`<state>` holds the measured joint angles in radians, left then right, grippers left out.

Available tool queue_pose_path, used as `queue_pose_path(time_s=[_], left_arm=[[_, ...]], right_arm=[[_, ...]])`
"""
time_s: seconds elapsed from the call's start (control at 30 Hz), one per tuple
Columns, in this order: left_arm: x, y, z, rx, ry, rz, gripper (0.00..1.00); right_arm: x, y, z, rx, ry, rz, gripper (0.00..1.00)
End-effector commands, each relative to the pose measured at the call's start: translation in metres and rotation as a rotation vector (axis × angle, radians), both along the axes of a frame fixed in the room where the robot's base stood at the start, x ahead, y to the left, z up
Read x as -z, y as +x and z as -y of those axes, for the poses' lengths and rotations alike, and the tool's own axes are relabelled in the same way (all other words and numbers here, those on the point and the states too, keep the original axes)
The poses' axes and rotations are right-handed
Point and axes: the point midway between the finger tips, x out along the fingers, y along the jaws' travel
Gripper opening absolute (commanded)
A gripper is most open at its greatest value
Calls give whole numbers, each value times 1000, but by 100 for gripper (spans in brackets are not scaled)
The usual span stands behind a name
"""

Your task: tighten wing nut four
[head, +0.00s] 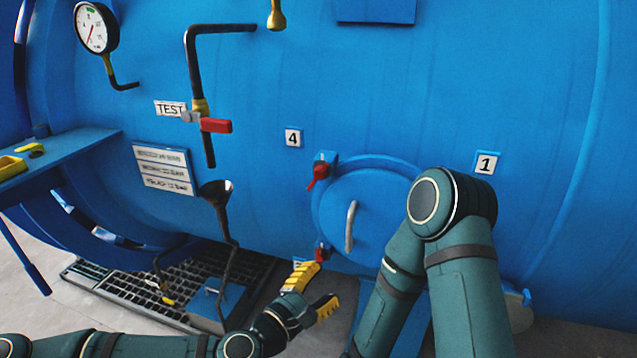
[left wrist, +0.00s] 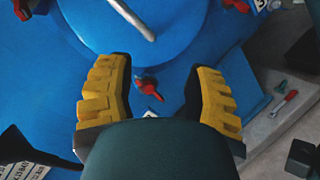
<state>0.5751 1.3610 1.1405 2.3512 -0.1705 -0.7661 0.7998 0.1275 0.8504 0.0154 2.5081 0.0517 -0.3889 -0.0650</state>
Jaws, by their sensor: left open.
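Wing nut four (head: 319,174) is a red wing nut at the upper left edge of the round blue hatch door (head: 376,193), below the "4" label (head: 293,138). A red wing nut at the upper left of the left wrist view (left wrist: 22,8) appears to be the same one. My left gripper (head: 322,285) is open and empty, below the lower left wing nut (head: 321,253). In the left wrist view, that lower red wing nut (left wrist: 147,84) shows between the spread yellow fingers (left wrist: 160,75), beyond them. My right gripper is not in view.
A metal handle (head: 350,226) stands out from the hatch. My right arm covers the hatch's right side, below the "1" label (head: 486,163). A red-handled valve (head: 215,125), a black funnel pipe (head: 217,195) and a blue shelf (head: 60,165) stand to the left.

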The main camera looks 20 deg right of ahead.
Motion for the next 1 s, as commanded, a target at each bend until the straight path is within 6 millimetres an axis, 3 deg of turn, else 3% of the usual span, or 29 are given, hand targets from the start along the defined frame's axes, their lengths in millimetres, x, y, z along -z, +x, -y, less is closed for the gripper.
queue_pose_path(time_s=[0.1, 0.2, 0.3, 0.53, 1.0], left_arm=[[-59, 18, -22, -63, -225, -27, 53], [-97, 27, -43, -96, -365, -35, 53], [-120, 32, -59, -115, -449, -39, 53], [-135, 42, -58, -124, -489, -39, 53], [-164, 98, 2, -122, -486, -36, 53]], right_arm=[[4, 0, -2, 1, 12, -10, 47], [6, -1, -3, 4, 19, -19, 47], [6, -1, -4, 4, 23, -22, 47], [7, -1, -4, 5, 25, -25, 47], [11, 0, -4, 6, 25, -23, 47]])
